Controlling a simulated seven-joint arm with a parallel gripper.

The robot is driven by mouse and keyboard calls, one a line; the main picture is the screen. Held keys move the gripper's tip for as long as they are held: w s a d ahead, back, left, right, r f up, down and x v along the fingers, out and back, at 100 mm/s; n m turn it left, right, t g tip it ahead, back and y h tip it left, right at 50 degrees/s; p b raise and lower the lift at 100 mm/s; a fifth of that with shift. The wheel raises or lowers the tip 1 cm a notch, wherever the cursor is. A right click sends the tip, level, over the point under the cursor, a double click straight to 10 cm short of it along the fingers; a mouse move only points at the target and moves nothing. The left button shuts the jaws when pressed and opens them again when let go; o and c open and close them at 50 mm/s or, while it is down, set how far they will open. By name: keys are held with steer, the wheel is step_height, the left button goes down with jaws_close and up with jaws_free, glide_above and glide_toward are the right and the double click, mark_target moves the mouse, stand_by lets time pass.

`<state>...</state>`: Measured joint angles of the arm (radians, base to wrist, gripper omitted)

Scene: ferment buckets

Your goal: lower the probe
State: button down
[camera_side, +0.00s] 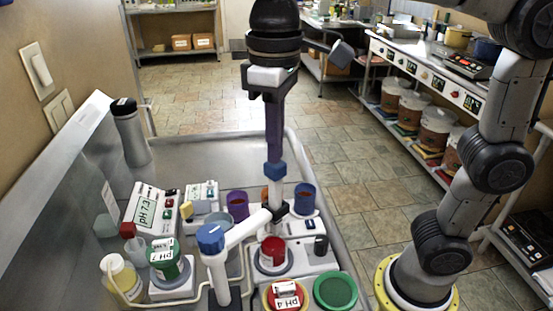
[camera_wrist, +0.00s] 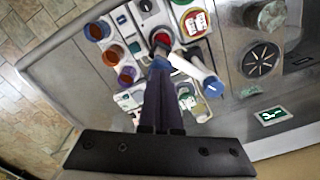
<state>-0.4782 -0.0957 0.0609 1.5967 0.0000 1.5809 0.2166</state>
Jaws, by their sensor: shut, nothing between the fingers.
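The probe has a blue cap (camera_side: 275,170) on a pale upright shaft, whose lower part passes by the dark clip at the end of a white swing arm (camera_side: 246,229). That arm stands on a post with a blue knob (camera_side: 211,238). My gripper (camera_side: 273,158) points straight down with its purple fingers shut, directly above the blue cap; I cannot tell whether they touch. In the wrist view the blue cap (camera_wrist: 160,63) shows just past my fingertips (camera_wrist: 158,76). The probe's lower tip is hidden.
A pH meter (camera_side: 152,210) stands at left. Purple (camera_side: 238,205) and blue (camera_side: 305,198) cups stand behind the swing arm. A green-labelled bottle (camera_side: 165,262), a pH 4 container (camera_side: 286,296) and a green bowl (camera_side: 335,291) are in front. The tray's back is clear.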

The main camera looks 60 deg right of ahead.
mark_target(276, 174)
steer(key=shift+f, duration=0.25)
steer(key=shift+f, duration=2.6)
steer(key=shift+r, duration=2.5)
steer(key=c, duration=1.5)
jaws_free()
steer(key=shift+c, duration=0.2)
